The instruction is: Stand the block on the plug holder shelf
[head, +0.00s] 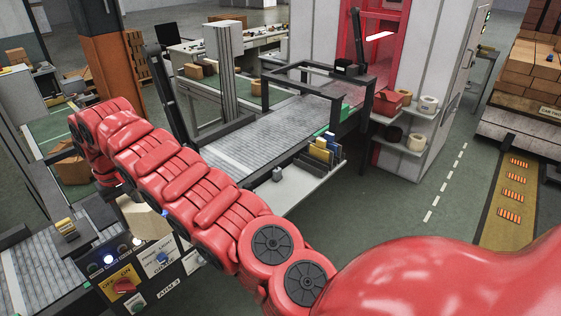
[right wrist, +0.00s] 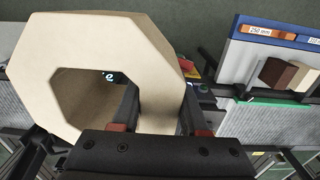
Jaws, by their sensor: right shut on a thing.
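The block is a large beige hollow piece with an octagonal outline and opening (right wrist: 95,32). My right gripper (right wrist: 158,112) is shut on one wall of it, with a finger on either side. In the head view, part of the beige block (head: 146,219) shows below my red right arm, above the control panel; the gripper there is mostly hidden behind the arm. A pale shelf (head: 300,193) with upright yellow and blue pieces is at mid-picture; I cannot tell for sure whether it is the plug holder shelf. My left gripper is not in view.
A control panel with knobs (head: 160,262) is just below the block. A ribbed conveyor (head: 245,137) with a dark frame stands behind the pale shelf. The right wrist view shows a white board (right wrist: 250,62) with a blue labelled edge and dark red and beige pieces. Open floor (head: 400,215) lies right.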

